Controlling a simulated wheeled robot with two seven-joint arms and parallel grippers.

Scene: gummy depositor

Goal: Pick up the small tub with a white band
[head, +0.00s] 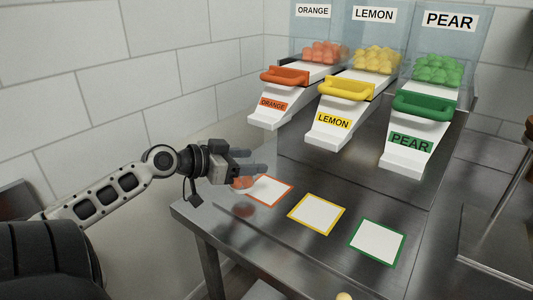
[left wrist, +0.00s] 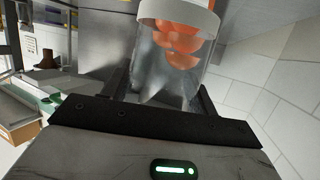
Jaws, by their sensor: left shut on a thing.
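The small tub (left wrist: 165,65) is clear, with a white band and orange gummies inside. In the left wrist view it sits between the two fingers of my left gripper (left wrist: 160,90), which is shut on it. In the head view my left gripper (head: 262,171) is at the left end of the steel table, by the orange-bordered mat. There the tub is mostly hidden by the gripper, and its orange contents (head: 242,183) show just below the fingers. My right gripper is not in view.
Orange (head: 285,76), yellow (head: 346,90) and green (head: 425,105) handled dispensers stand at the back, labelled ORANGE, LEMON and PEAR. Orange- (head: 268,191), yellow- (head: 316,214) and green-bordered (head: 377,242) white mats lie in front, bare apart from the gripper's overlap. A small yellow thing (head: 344,296) shows at the bottom edge.

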